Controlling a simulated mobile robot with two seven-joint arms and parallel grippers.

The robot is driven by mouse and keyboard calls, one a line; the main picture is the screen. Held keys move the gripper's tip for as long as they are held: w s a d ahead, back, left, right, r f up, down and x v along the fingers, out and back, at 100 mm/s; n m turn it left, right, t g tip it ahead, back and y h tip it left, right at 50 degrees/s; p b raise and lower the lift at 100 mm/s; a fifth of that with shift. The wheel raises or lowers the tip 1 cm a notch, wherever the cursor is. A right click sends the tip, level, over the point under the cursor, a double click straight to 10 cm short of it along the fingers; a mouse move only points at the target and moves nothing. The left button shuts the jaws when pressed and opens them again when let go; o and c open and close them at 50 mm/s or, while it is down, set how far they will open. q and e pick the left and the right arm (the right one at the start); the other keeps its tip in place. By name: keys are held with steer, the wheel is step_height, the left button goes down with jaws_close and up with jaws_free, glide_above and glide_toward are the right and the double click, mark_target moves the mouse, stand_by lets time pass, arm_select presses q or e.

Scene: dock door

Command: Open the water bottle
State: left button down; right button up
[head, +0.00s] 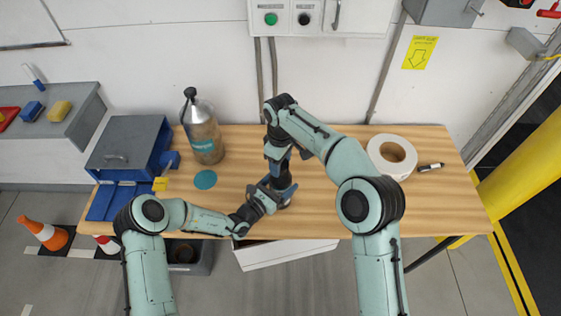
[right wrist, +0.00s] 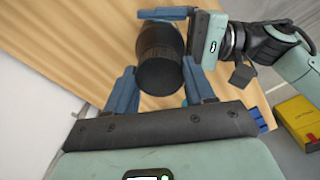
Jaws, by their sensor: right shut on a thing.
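My left gripper (head: 272,192) reaches in from the left, low at the bottle's body. One of its blue fingers (right wrist: 165,13) shows beside the bottle; the other is mostly hidden, so its grip is unclear.
On the workbench (head: 330,220) stand a large grey canister (head: 203,135), a teal disc (head: 205,180), a blue-grey box (head: 128,145), a white tape roll (head: 391,156) and a marker (head: 431,167). A yellow post (head: 530,175) stands at right.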

steer(key=n, duration=1.1)
steer(key=shift+n, duration=0.3)
steer(key=n, duration=0.4)
steer(key=shift+r, duration=0.2)
steer(key=shift+r, duration=0.95)
steer(key=shift+r, duration=0.1)
steer(key=shift+r, duration=1.9)
arm_select(q)
jaws_free()
